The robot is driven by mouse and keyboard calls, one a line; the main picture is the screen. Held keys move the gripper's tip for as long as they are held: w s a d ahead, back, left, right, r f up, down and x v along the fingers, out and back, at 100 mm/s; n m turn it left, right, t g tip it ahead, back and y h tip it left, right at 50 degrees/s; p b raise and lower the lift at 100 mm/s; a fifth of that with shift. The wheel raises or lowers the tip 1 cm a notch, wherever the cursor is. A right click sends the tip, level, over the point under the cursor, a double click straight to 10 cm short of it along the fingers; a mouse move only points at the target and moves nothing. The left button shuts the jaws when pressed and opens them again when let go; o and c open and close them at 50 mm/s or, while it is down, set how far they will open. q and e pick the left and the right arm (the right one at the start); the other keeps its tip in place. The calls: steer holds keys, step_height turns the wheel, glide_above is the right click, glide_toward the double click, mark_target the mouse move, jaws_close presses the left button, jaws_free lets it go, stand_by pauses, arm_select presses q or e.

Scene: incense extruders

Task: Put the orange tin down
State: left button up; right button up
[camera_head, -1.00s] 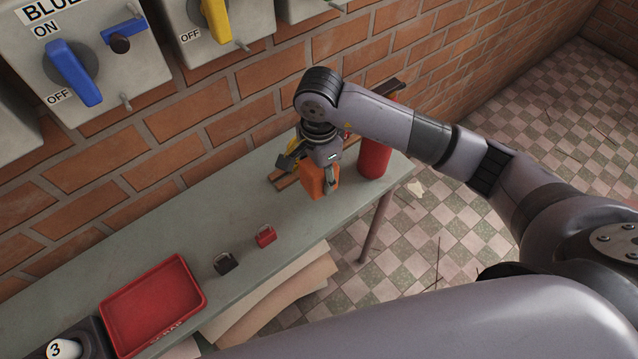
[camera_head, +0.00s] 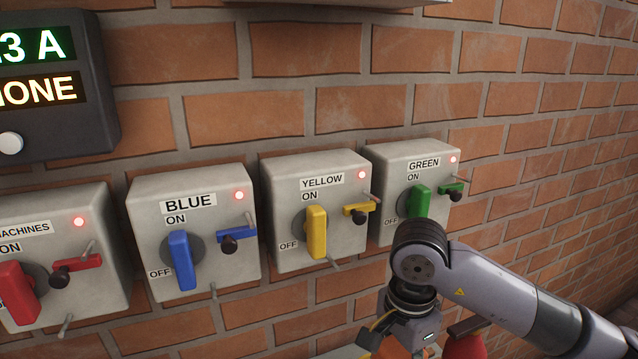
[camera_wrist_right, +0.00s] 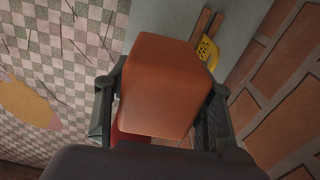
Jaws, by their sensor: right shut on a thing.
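The orange tin (camera_wrist_right: 165,85) fills the middle of the right wrist view. My right gripper (camera_wrist_right: 163,100) is shut on it, one finger along each side. In the head view my right gripper (camera_head: 408,335) is at the bottom edge, and only a little of the orange tin (camera_head: 388,350) shows below it. The grey-green bench top (camera_wrist_right: 172,18) lies behind the tin in the wrist view. I cannot tell whether the tin touches it. My left gripper is not in view.
A red cylinder (camera_head: 465,346) stands close to the right of my gripper. A yellow padlock-like thing (camera_wrist_right: 207,53) and brown strips (camera_wrist_right: 203,24) lie near the tin. Blue (camera_head: 193,225), yellow (camera_head: 315,205) and green (camera_head: 415,185) switch boxes line the brick wall.

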steer(key=s+d+f+n, duration=0.4)
steer(key=s+n, duration=0.3)
steer(key=n, duration=0.6)
steer(key=shift+s+d, duration=0.15)
steer(key=shift+d, duration=0.45)
steer(key=shift+f, duration=0.15)
